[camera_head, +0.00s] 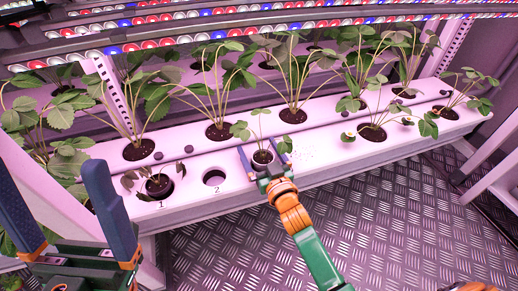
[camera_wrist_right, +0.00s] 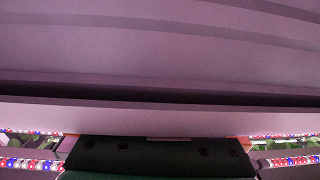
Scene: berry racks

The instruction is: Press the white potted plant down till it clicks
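The white potted plant (camera_head: 262,166) is a small seedling in a white-rimmed pot at the front edge of the white rack, right of hole 2. My right gripper (camera_head: 264,157) reaches it from the front, with one blue finger on each side of the pot. I cannot tell whether the fingers touch it. How deep the pot sits is hidden too. My left gripper (camera_head: 62,212) is open and empty at the lower left, in front of the rack.
Hole 2 (camera_head: 214,177) is empty. A drooping dark-leaved plant (camera_head: 157,183) sits at position 1. Several tall plants stand in the row behind, and a leafy plant (camera_head: 371,132) is to the right. Red, white and blue light strips (camera_head: 260,33) cross above. Metal floor (camera_head: 370,235) is open in front.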

